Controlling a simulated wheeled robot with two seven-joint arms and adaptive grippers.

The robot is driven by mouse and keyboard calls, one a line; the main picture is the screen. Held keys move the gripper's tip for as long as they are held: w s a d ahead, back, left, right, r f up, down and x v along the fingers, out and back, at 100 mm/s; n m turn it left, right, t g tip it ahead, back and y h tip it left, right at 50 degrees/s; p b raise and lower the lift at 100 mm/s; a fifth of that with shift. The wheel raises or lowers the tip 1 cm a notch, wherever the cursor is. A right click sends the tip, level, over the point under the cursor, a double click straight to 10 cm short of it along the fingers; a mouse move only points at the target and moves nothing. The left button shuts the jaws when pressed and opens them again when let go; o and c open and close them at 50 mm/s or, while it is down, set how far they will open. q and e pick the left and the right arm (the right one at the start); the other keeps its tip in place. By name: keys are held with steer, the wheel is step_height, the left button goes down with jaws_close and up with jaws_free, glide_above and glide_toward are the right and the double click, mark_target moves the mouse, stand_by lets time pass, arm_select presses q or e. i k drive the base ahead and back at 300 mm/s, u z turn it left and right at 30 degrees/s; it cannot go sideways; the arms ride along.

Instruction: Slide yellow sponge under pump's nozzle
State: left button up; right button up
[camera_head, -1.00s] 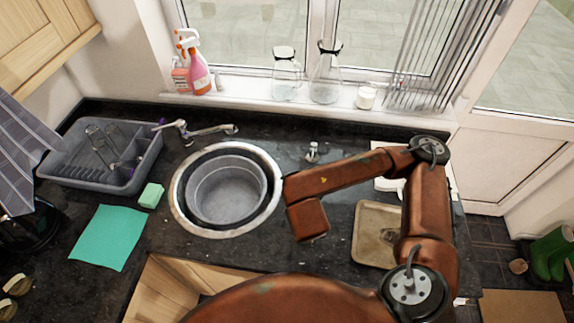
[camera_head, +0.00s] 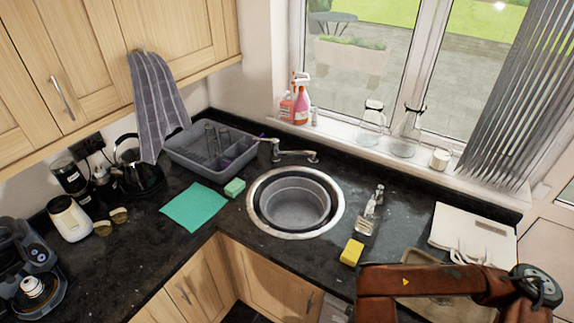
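The yellow sponge (camera_head: 352,252) lies flat on the dark granite worktop, to the right of the sink's front edge. The pump bottle (camera_head: 367,217), clear with a silver pump head, stands upright behind the sponge and slightly to its right. A gap of bare worktop shows between them. The direction of the nozzle is too small to tell surely. My brown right arm (camera_head: 430,281) reaches in at the lower right, in front of and right of the sponge; its gripper is out of the picture. My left gripper is not in view.
The round sink (camera_head: 256,222) with a grey basin lies left of the pump bottle. A green sponge (camera_head: 234,187), teal cloth (camera_head: 194,206) and dish rack (camera_head: 180,150) are further left.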

mark_target(353, 251)
steer(key=k, duration=1.15)
